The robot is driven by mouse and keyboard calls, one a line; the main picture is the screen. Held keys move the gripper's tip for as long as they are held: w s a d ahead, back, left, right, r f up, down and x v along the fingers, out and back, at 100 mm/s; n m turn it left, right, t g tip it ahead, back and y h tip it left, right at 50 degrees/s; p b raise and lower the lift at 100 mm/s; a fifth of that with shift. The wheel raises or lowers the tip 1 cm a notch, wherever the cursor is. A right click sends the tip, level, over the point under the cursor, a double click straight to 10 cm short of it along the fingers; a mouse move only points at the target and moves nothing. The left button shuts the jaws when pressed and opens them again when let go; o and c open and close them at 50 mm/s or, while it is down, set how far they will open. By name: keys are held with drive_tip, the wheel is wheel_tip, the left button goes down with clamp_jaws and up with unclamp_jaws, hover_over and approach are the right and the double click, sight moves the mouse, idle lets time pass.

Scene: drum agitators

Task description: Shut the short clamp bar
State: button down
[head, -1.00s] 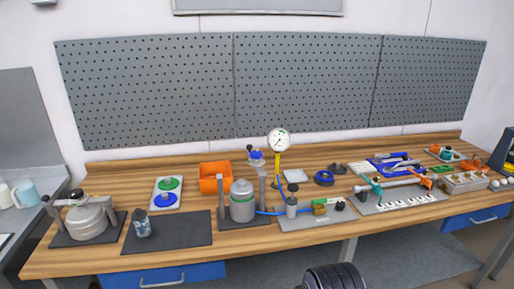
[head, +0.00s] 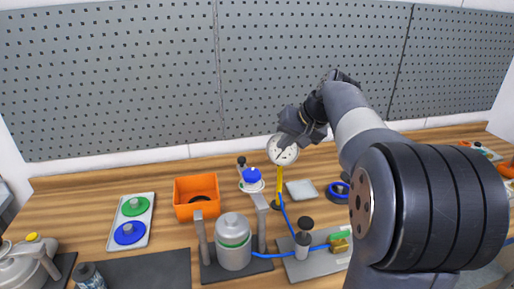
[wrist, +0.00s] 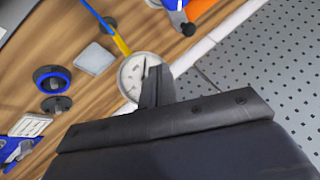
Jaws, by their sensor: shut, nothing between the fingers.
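A grey drum (head: 234,252) with a green band stands between two grey posts on a dark base. From the right post (head: 262,222) a raised clamp bar stands up, with a blue knob (head: 251,176) and a dark handle end (head: 241,162); it is clear of the drum lid. Its blue part (wrist: 176,6) and dark end (wrist: 188,29) show at the top of the wrist view. My gripper (head: 287,146) is shut and empty, in front of the dial gauge and right of the bar, apart from the bar. Its fingers (wrist: 158,78) overlap the gauge in the wrist view.
The dial gauge (head: 281,152) stands on a yellow stem. An orange bin (head: 197,208) is behind the drum. A tray with green and blue discs (head: 143,212) lies left. A second drum stand (head: 25,268) is cut off at the left edge. A blue hose (head: 270,255) runs right.

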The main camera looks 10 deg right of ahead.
sight(245, 162)
drive_tip(key=w+a+f+p, duration=0.3)
drive_tip(key=w+a+f, duration=0.3)
drive_tip(key=a+f, duration=0.1)
drive_tip(key=shift+w+f, duration=0.2)
drive_tip(key=shift+f, duration=0.2)
idle(0.3)
drive_tip(key=shift+a+f+n+y+b, duration=0.1)
drive_tip(key=shift+a+n+y+b, duration=0.2)
drive_tip(key=shift+a+n, duration=0.4)
drive_tip(key=s+a+n+g+y+b, duration=0.2)
drive_tip(key=s+a+n+g, duration=0.6)
drive_tip(key=s+a+n, duration=0.4)
drive_tip(key=shift+a+n+g+y, duration=0.3)
drive_tip(key=shift+a+n, duration=0.7)
drive_tip(key=shift+a, duration=0.25)
